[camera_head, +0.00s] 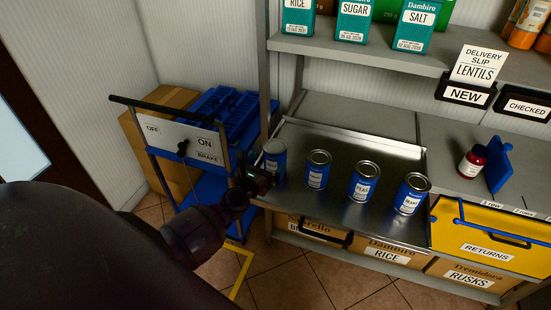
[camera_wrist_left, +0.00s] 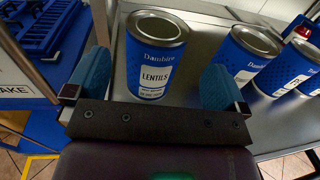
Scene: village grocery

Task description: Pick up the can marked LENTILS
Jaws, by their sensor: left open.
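The LENTILS can (camera_wrist_left: 152,52), blue with a white label and bare metal top, stands upright on a metal tray (camera_head: 340,150). In the head view this can (camera_head: 274,152) is the leftmost in a row, partly hidden by my gripper. My left gripper (camera_head: 262,180) is at its near side. In the left wrist view the left gripper (camera_wrist_left: 158,82) is open, with one blue-padded finger on each side of the can. A gap shows at the right finger; contact at the left finger is unclear. My right gripper is not in view.
Other blue cans (camera_head: 318,170) stand to the right on the tray. A blue and grey trolley (camera_head: 185,140) is at left. A yellow RETURNS bin (camera_head: 490,249) and a red-lidded jar (camera_head: 472,162) are at right. An upper shelf (camera_head: 360,54) holds boxes and a LENTILS slip (camera_head: 478,66).

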